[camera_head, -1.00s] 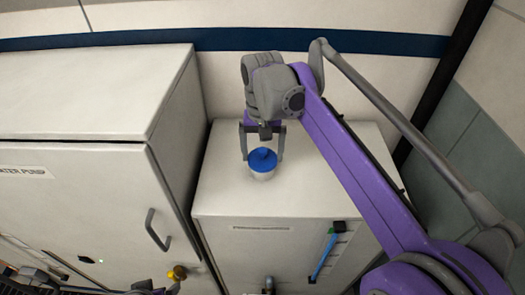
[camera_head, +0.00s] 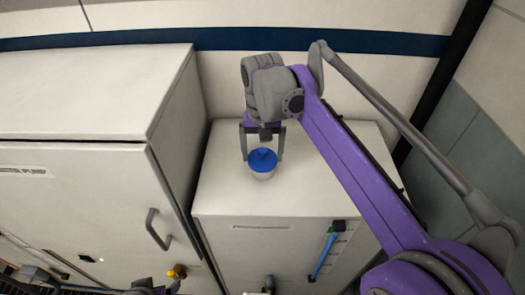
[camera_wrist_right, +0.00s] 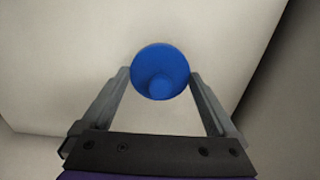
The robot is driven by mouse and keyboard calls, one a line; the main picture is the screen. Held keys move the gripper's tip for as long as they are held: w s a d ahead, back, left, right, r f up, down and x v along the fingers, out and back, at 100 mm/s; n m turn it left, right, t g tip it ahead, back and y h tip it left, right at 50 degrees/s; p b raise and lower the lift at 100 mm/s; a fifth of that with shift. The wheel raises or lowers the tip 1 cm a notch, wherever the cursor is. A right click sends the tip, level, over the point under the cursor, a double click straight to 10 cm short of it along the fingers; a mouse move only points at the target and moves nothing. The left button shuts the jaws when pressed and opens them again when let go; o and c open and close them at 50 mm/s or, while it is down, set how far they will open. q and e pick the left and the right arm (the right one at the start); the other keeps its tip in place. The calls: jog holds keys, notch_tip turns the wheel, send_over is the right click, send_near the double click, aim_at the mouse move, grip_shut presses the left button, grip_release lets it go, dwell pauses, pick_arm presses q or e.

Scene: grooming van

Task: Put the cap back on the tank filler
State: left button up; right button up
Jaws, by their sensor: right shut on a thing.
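The blue round cap (camera_head: 263,159) has a small raised knob on top. It sits at the top of the white tank filler (camera_head: 262,176) on the low white cabinet (camera_head: 222,190); I cannot tell whether it is seated or just above it. My right gripper (camera_head: 263,157) comes from above and is shut on the cap, one grey finger on each side. The right wrist view shows the cap (camera_wrist_right: 160,72) between the fingertips, hiding the filler below. My left gripper does not show clearly.
A taller white cabinet (camera_head: 85,95) with a grey handle (camera_head: 157,229) stands at the left. A blue tube (camera_head: 323,256) runs down the low cabinet's front. A yellow-brown knob (camera_head: 177,271) is at the bottom. The low cabinet's top is otherwise clear.

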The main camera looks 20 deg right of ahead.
dwell(0.3)
jog(key=o, duration=0.9)
jog(key=shift+o, duration=0.2)
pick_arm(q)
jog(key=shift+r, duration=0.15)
pick_arm(e)
jog(key=shift+r, duration=0.1)
jog(key=shift+r+p, duration=2.25)
jog(key=shift+r, duration=1.2)
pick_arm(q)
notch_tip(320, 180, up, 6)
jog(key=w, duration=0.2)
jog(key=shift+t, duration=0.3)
pick_arm(e)
grip_shut()
